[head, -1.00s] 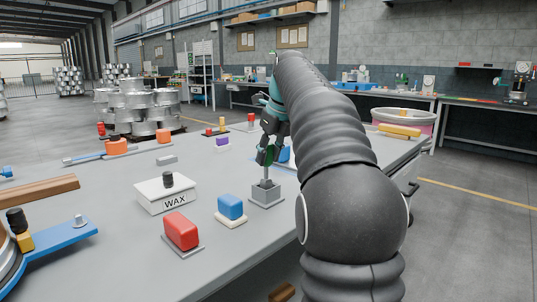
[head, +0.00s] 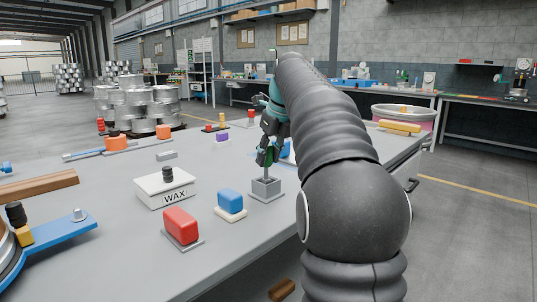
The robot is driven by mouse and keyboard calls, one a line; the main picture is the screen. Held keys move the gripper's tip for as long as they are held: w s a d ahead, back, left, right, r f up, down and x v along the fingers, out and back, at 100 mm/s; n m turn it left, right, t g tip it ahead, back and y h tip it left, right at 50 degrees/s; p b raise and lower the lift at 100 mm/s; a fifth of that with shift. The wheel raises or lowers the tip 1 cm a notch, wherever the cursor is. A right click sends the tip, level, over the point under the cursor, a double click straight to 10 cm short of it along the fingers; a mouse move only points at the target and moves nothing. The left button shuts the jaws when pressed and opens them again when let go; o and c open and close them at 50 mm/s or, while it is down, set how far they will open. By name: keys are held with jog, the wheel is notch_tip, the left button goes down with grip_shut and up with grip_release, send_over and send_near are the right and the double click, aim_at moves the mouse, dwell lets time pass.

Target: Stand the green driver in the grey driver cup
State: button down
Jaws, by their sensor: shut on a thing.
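The grey driver cup (head: 266,190) is a small square holder on a flat base, standing on the grey workbench near the middle of the head view. My gripper (head: 265,160) is right above the cup, pointing down, and shut on the green driver. The driver's grey shaft (head: 266,175) shows below the fingers and reaches down to the cup's opening. The green handle is mostly hidden by my fingers. The shaft looks upright. I cannot tell how deep its tip is inside the cup.
A blue block (head: 230,201) and a red block (head: 181,227) stand on small bases left of the cup. A white WAX box (head: 166,188) is farther left. A purple block (head: 222,137) and orange blocks (head: 117,142) lie farther back.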

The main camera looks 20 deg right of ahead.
jog(key=shift+f, duration=0.4)
jog(key=c, duration=0.7)
grip_release()
jog(key=shift+o, duration=0.2)
jog(key=v, duration=1.2)
